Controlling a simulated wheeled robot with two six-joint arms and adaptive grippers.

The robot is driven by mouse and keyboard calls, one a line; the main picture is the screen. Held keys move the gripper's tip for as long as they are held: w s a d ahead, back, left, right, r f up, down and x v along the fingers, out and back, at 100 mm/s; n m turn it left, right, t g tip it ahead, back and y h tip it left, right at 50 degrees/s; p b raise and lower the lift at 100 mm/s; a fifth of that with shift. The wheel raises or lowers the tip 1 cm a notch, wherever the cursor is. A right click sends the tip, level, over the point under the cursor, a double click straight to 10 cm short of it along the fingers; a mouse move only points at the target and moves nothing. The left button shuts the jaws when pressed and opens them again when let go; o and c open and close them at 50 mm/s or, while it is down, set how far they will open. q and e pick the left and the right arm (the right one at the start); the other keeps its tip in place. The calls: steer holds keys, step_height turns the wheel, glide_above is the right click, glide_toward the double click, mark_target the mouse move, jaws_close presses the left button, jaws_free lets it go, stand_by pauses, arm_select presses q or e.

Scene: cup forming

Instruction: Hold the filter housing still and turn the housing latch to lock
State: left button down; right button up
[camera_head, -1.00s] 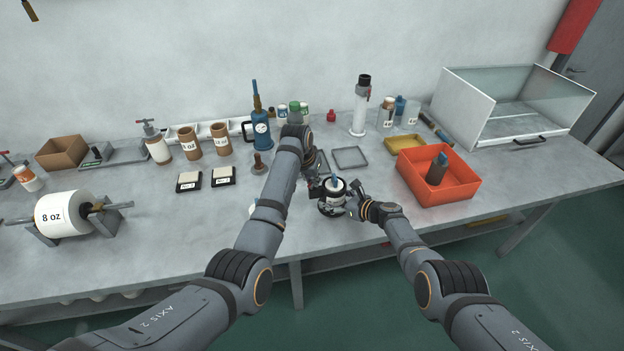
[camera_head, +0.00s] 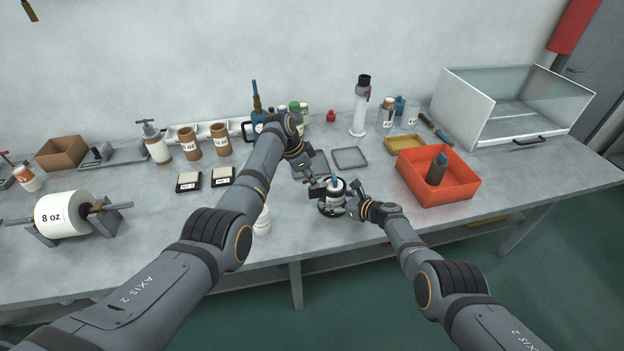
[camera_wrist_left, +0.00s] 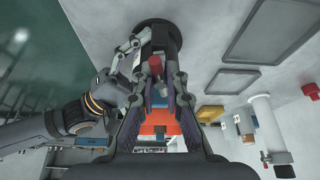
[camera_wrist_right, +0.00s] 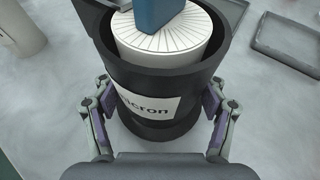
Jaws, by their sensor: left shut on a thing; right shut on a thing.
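The filter housing (camera_head: 331,208) is a dark upright cylinder near the bench's front edge, with a white label. In the right wrist view the housing (camera_wrist_right: 165,75) holds a white pleated filter (camera_wrist_right: 170,40) with a blue block on top. My right gripper (camera_head: 350,204) is shut on the housing's side, one finger on each side of the label. My left gripper (camera_head: 321,187) is shut at the housing's upper left side. In the left wrist view its fingers close around the housing latch (camera_wrist_left: 155,65), which shows a red end. The latch is mostly hidden in the head view.
An orange bin (camera_head: 462,188) with a dark bottle stands to the right. Flat grey trays (camera_head: 350,158) lie behind the housing. A white bottle (camera_head: 262,222) stands left of the housing, close to my left arm. Bare bench lies in front of the housing.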

arm_select(q)
steer(key=shift+w+a+r+m, duration=0.1)
steer(key=shift+a+m, duration=0.05)
steer(key=shift+m, duration=0.65)
steer(key=shift+g, duration=0.3)
steer(key=c, duration=1.1)
jaws_free()
steer(key=shift+c, duration=0.2)
steer(key=shift+d, duration=0.2)
